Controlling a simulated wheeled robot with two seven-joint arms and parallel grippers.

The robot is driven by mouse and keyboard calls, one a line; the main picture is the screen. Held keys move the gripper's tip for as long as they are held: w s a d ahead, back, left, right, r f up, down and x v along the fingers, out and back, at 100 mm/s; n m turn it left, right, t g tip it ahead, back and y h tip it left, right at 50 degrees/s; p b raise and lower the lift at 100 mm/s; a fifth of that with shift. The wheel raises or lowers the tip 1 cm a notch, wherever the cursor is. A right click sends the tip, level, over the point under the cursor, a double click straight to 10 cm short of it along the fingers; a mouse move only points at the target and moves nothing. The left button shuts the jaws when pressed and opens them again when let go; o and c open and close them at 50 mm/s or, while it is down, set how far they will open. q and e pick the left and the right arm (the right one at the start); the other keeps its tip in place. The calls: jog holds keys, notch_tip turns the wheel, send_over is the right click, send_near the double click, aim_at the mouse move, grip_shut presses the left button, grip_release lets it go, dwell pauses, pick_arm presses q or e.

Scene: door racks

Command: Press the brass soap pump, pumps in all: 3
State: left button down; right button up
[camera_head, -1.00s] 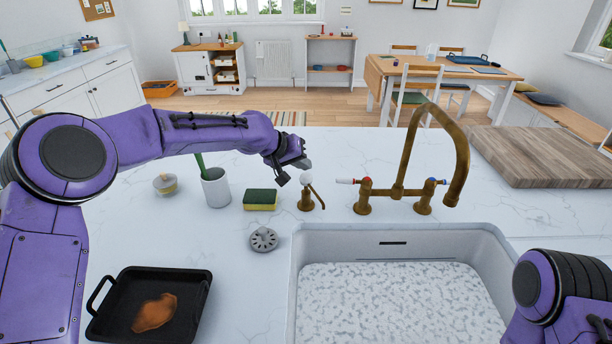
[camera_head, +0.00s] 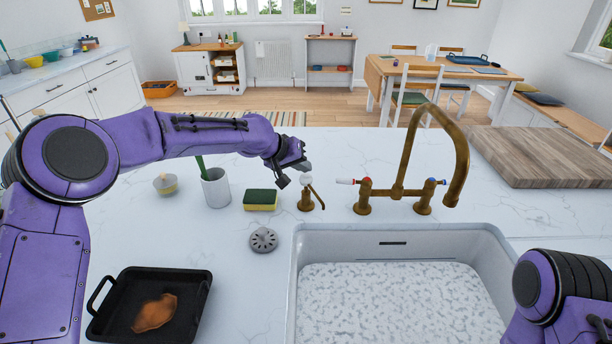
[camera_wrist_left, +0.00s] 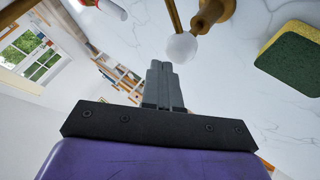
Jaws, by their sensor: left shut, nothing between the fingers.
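The brass soap pump (camera_head: 306,201) stands on the counter behind the sink, left of the tap, with a white round knob on top and a thin brass spout. My left gripper (camera_head: 306,167) is shut and empty, with its grey fingertips just above the knob. In the left wrist view the shut fingers (camera_wrist_left: 161,68) point at the white knob (camera_wrist_left: 180,47) of the pump. A small gap seems to lie between tips and knob; I cannot tell for sure whether they touch. My right gripper is out of view; only part of that arm shows at lower right.
A brass tap (camera_head: 398,190) with red and blue handle marks stands right of the pump. A sponge (camera_head: 260,200), a white cup (camera_head: 215,187) and a drain strainer (camera_head: 263,240) stand to the left. The sink (camera_head: 400,236) and a black pan (camera_head: 150,304) are in front.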

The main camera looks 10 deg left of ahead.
pick_arm(q)
jog(key=shift+f+b, duration=0.4)
jog(key=shift+f, duration=0.8)
dwell(0.7)
jog(key=shift+s+r, duration=0.1)
jog(key=shift+r, duration=0.05)
jog(key=shift+r+p, duration=1.2)
jog(key=shift+p, duration=0.1)
jog(key=shift+w+r+p, duration=0.2)
jog(key=shift+r+p, duration=0.1)
notch_tip(320, 180, up, 5)
jog(key=p, duration=0.4)
jog(key=shift+f+p, duration=0.1)
jog(key=shift+p, duration=0.25)
jog(key=shift+f, duration=0.15)
